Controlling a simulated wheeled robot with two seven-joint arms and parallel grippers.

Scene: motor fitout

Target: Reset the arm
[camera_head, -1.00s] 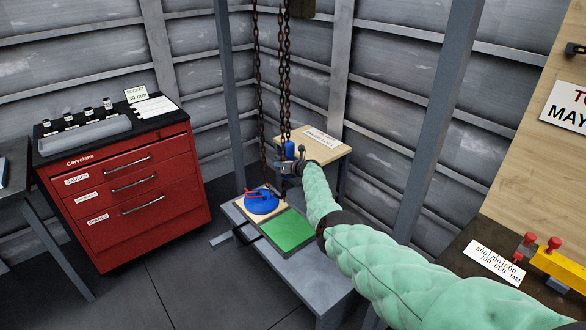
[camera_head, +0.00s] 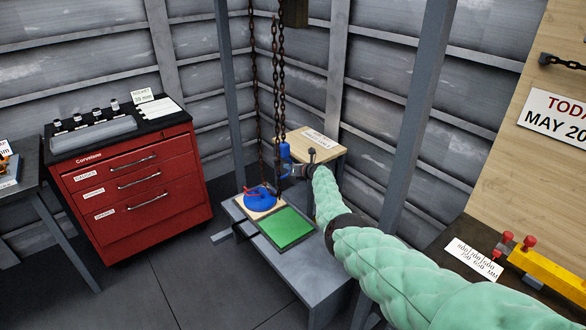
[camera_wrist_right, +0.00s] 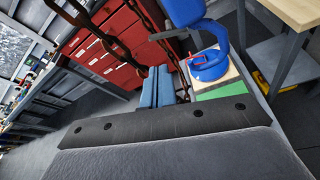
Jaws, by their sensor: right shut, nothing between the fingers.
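My right arm in its green padded sleeve comes in from the lower right of the head view. Its gripper (camera_head: 287,169) is small there, close to the hanging chains (camera_head: 280,90) and a blue hook block (camera_head: 285,152). In the right wrist view the two blue-grey fingers (camera_wrist_right: 156,88) lie side by side, shut, with nothing between them. The blue block (camera_wrist_right: 185,12) hangs beyond them at the upper right. I cannot tell whether the gripper touches the chains. My left gripper is not in view.
Below the chains, a blue round part (camera_head: 260,199) with red pieces sits on a light board beside a green pad (camera_head: 288,228) on a grey bench (camera_head: 300,268). A red drawer cabinet (camera_head: 135,190) stands left. A wooden-topped table (camera_head: 328,148) is behind my gripper. Open floor lies front left.

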